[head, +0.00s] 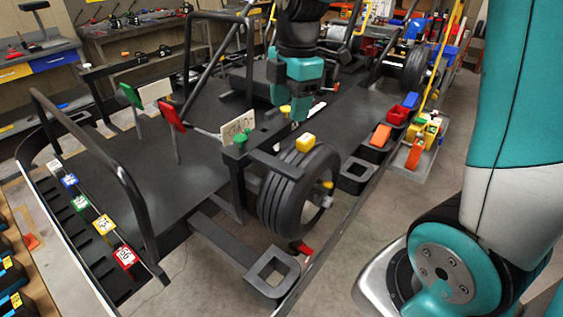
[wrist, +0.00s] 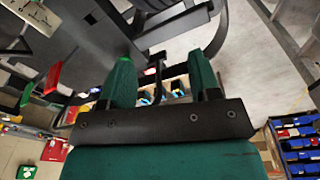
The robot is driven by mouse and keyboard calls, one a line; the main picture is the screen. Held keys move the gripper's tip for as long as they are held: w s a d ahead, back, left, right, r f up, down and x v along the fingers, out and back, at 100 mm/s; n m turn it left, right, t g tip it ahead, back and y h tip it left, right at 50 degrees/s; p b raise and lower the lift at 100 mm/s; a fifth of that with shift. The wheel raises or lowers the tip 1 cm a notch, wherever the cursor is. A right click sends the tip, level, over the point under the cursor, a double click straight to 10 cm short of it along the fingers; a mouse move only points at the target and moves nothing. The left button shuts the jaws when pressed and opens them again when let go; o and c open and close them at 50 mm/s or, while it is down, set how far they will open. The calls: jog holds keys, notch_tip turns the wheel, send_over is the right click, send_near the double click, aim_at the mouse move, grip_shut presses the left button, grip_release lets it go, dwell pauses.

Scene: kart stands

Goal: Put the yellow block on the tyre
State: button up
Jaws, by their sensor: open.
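A yellow block (head: 305,143) rests on top of the black tyre (head: 287,192), near the upper edge of its tread, in the head view. The tyre stands upright at the side of the dark kart stand. My gripper (head: 299,117) is above and behind the block, apart from it, pointing down. In the wrist view my gripper (wrist: 163,72) is open, its two green fingers wide apart with nothing held between them.
A white sign plate (head: 238,126) and a green-topped post (head: 240,139) stand left of the tyre. A red flag (head: 172,113) is farther left. An orange block (head: 381,135) and red bin (head: 397,116) lie right. A black tube rail (head: 100,160) rises at left.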

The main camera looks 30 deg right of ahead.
jog(key=s+a+m+y, duration=0.3)
jog(key=s+a+m, duration=0.8)
jog(key=s+a, duration=0.4)
jog(key=s, duration=0.3)
jog(key=shift+s+r+g, duration=0.2)
jog(key=shift+s+g, duration=0.1)
jog(key=shift+s, duration=0.1)
jog(key=shift+f, duration=0.1)
